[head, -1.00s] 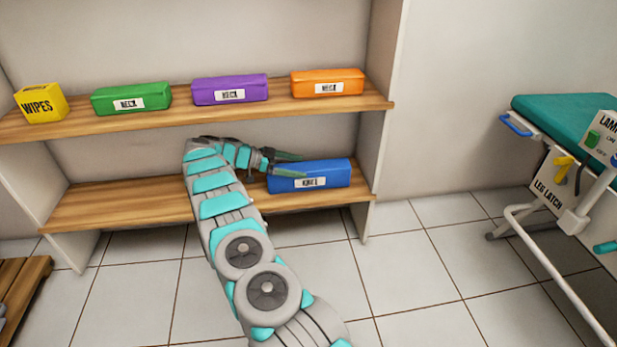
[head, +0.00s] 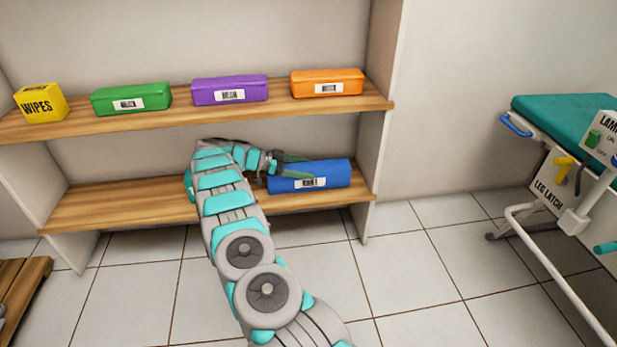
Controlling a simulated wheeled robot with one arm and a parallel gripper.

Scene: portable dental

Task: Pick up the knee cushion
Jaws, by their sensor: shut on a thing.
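The knee cushion is the blue block (head: 325,175) with a white label, lying on the right part of the lower shelf. The label print is blurred now. My gripper (head: 290,172) is at the cushion's left end, inside the lower shelf bay, shut on the cushion. The cushion still appears to rest on the shelf board. My arm comes up from the bottom and hides part of the lower shelf; the far finger is partly hidden.
The upper shelf (head: 200,115) above my gripper holds a yellow wipes box (head: 41,103) and green (head: 130,98), purple (head: 230,89) and orange (head: 327,82) blocks. The right side panel (head: 372,150) stands close to the cushion. A teal-topped bed (head: 565,115) is at right. Tiled floor between is clear.

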